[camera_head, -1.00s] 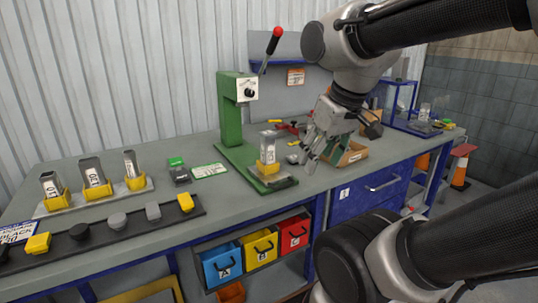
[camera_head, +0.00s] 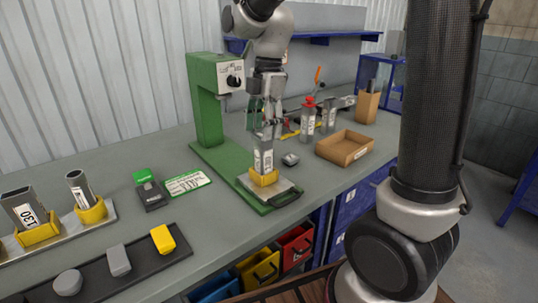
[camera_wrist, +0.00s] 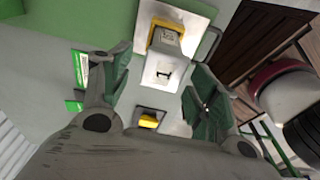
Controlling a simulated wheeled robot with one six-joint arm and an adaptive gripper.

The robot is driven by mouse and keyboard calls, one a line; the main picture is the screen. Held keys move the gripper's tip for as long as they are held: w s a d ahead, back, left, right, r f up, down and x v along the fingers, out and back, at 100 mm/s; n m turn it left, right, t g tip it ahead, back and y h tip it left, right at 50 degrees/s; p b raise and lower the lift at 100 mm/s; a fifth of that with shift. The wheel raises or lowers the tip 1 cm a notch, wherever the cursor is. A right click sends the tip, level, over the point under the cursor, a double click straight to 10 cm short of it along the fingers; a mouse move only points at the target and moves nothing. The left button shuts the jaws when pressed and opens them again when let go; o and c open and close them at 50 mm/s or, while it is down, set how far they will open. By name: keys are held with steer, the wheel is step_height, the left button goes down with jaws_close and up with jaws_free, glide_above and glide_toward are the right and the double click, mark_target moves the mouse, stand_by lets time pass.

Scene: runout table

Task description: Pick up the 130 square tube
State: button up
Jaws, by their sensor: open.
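A grey square tube (camera_head: 263,160) with a white label stands upright in a yellow holder (camera_head: 264,178) on the green press's base plate. Its label is too small to read surely. My gripper (camera_head: 267,130) is directly above it, pointing down, with its fingers around or just over the tube's top. In the wrist view my gripper (camera_wrist: 158,68) has its green-padded fingers apart, with the tube (camera_wrist: 163,70) between them and visible space on both sides. Another tube (camera_head: 28,212), labelled 130, leans in a yellow holder on the rack at the left.
The green press (camera_head: 207,105) stands behind and left of the tube. A round tube (camera_head: 80,188) is on the rack. A cardboard tray (camera_head: 344,147) lies to the right, with upright tubes (camera_head: 308,122) behind it. A black strip (camera_head: 100,270) with several blocks runs along the front.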

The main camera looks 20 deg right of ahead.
mark_target(262, 153)
steer(key=f, duration=0.7)
steer(key=shift+s+a+f, duration=0.25)
steer(key=shift+f, duration=0.15)
steer(key=c, duration=1.2)
